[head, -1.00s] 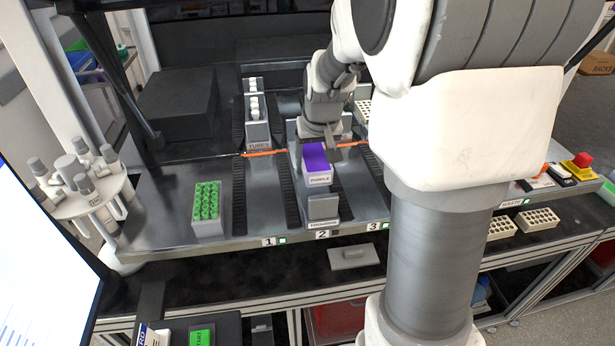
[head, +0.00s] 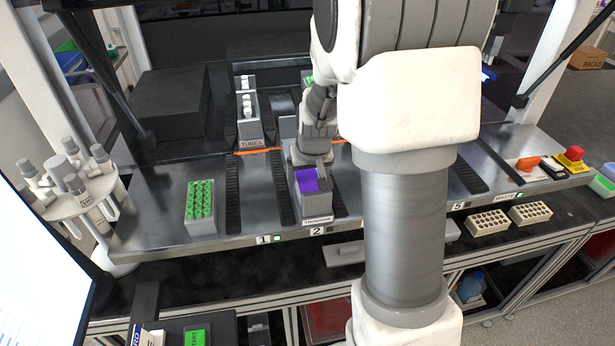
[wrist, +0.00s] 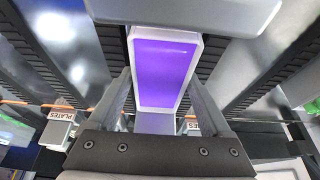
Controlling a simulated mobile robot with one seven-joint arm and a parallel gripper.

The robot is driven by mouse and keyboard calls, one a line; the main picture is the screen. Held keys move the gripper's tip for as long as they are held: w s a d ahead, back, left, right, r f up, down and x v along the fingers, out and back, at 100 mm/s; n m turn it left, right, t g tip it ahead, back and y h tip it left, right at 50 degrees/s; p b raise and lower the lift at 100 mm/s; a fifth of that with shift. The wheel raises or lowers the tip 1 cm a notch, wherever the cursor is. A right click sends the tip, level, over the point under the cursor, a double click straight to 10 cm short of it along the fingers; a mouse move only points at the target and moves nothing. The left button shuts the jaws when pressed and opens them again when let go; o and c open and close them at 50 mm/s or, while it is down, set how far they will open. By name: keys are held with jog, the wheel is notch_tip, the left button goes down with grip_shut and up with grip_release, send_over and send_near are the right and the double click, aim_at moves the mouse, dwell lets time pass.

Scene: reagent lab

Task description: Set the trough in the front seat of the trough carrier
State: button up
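The trough (head: 306,181), a white-rimmed box with purple contents, sits low at the front of the grey trough carrier (head: 317,212), behind its TROUGHS label. The carrier's front wall hides the trough's lower part, so I cannot tell whether it is fully seated. My gripper (head: 311,168) is right behind and over it, pointing down. In the wrist view the trough (wrist: 163,65) lies between my two fingers (wrist: 163,80), which appear to touch its sides.
A rack of green-capped tubes (head: 200,205) stands to the left. The tube carrier (head: 248,130) is behind it. A grey flat piece (head: 345,253) lies below the deck's front edge. My arm hides the deck to the right.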

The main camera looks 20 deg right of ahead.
jog(key=shift+o, duration=1)
jog(key=shift+r, duration=0.1)
jog(key=shift+r, duration=0.15)
jog(key=d+v, duration=0.1)
jog(key=v, duration=1)
jog(key=s+a+r+n, duration=0.1)
jog(key=s+a+r, duration=0.2)
jog(key=s, duration=0.6)
jog(key=s+a+r+n+t+y, duration=0.1)
jog(key=s+a+r, duration=0.3)
jog(key=s, duration=0.6)
jog(key=a+p, duration=0.1)
jog(key=a, duration=0.1)
jog(key=shift+a, duration=0.4)
jog(key=shift+s, duration=0.25)
